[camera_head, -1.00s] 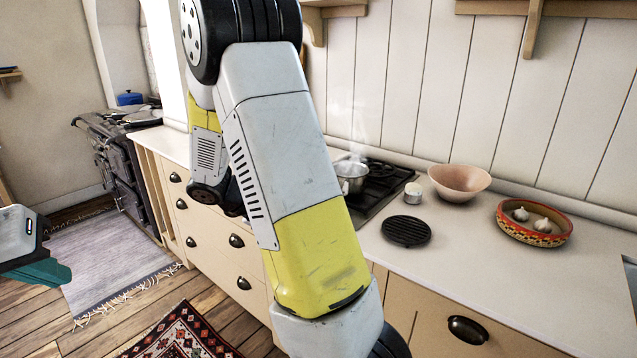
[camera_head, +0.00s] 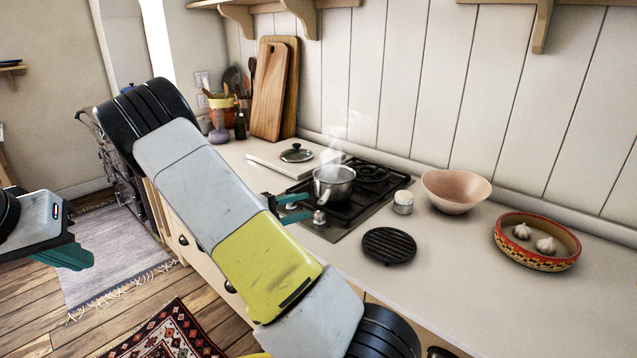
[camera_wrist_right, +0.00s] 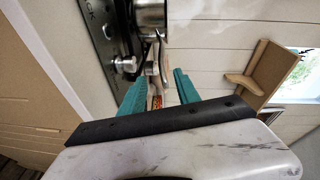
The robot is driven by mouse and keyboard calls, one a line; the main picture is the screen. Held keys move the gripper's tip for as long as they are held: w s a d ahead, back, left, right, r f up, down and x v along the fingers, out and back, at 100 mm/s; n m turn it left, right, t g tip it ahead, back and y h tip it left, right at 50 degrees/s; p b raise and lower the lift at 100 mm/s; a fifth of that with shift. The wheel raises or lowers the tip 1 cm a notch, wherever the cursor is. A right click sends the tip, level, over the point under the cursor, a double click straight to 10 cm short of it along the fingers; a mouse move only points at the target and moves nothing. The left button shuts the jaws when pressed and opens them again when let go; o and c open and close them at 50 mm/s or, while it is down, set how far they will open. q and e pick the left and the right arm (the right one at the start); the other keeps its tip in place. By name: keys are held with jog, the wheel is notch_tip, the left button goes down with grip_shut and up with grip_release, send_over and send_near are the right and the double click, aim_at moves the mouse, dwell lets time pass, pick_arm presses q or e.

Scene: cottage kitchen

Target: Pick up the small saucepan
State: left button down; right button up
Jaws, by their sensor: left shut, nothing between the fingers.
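The small steel saucepan (camera_head: 333,185) stands steaming on the hob. Its handle points toward the counter's front, and in the right wrist view the saucepan (camera_wrist_right: 151,14) is at the top with its handle pointing down toward the fingers. My right gripper (camera_head: 297,207) is just to the left of and in front of the pan, its teal fingers apart. In the wrist view the right gripper (camera_wrist_right: 158,88) is open, with the handle's end in line with the gap; I cannot tell if it is between the fingers. My left gripper (camera_head: 76,257) is shut and empty over the floor at the left.
The black hob (camera_head: 345,222) carries the pan. A small white jar (camera_head: 403,203), a black round trivet (camera_head: 389,246), a pink bowl (camera_head: 455,190) and a garlic dish (camera_head: 538,262) stand to the right. A glass lid (camera_head: 297,153) and cutting boards (camera_head: 268,95) are behind.

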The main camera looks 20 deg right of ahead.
aim_at(324, 197)
jog(key=d, duration=0.2)
jog(key=w+d, duration=0.1)
jog(key=d, duration=0.5)
jog(key=shift+w+d+f, duration=0.15)
jog(key=shift+w, duration=0.05)
grip_shut()
dwell(1.2)
